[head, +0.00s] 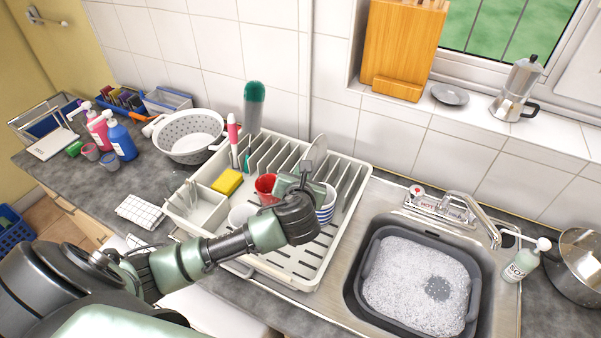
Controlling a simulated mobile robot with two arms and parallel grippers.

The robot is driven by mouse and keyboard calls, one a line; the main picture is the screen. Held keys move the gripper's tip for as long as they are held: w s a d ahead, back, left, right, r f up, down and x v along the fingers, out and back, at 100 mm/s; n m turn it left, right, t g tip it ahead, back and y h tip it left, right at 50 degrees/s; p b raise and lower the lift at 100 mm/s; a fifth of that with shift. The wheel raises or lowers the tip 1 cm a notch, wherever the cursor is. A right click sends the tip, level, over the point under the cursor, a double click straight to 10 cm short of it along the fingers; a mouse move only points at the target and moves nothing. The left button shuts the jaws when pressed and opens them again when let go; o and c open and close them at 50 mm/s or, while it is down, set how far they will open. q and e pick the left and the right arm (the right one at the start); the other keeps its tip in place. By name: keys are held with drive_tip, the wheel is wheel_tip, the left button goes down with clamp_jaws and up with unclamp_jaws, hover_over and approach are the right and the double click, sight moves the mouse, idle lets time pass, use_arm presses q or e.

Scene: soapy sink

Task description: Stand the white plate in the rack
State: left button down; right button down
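The white plate (318,148) looks greyish and shows nearly edge-on, standing upright among the slots of the rack. The cream dish rack (327,258) stands on the counter left of the sink, with a row of upright dividers along its back. My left gripper (307,170) reaches over the rack from the left and appears shut on the plate's near, lower part. My wrist and fingers hide the plate's lower edge, so I cannot tell whether it touches the rack floor. My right gripper is not in view.
A red cup (266,189), a white cup (241,215) and blue-striped bowls (327,204) stand in the rack close around my gripper. The sink holds a grey basin (369,318) of suds.

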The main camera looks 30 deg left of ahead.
use_arm(q)
drive_tip(key=c, duration=1.5)
unclamp_jaws()
drive_tip(key=shift+s, duration=0.1)
drive_tip(key=shift+b+v, duration=0.85)
drive_tip(key=shift+v, duration=3.05)
